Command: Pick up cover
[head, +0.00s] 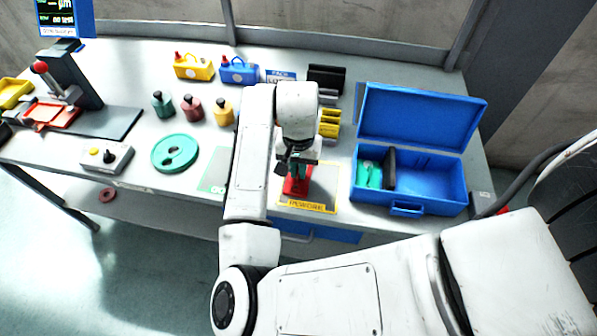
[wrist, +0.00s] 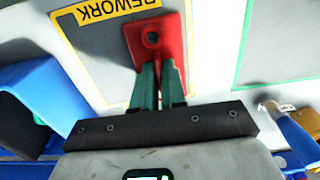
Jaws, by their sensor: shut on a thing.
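The cover looks to be the red part with a round hole near its end (head: 297,186); it also shows in the wrist view (wrist: 171,32). It is over the grey mat with the yellow REWORK border (head: 322,196). My gripper (head: 299,168) points down over this mat, and its green fingers (wrist: 160,84) are shut on the red part. The fingers hide part of it. I cannot tell whether it touches the mat.
An open blue case (head: 429,202) holding green and dark parts stands to the right. Yellow blocks (head: 330,123) are behind my gripper. A green disc (head: 175,152), small bottles (head: 193,108) and a red-knobbed press (head: 72,80) are to the left.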

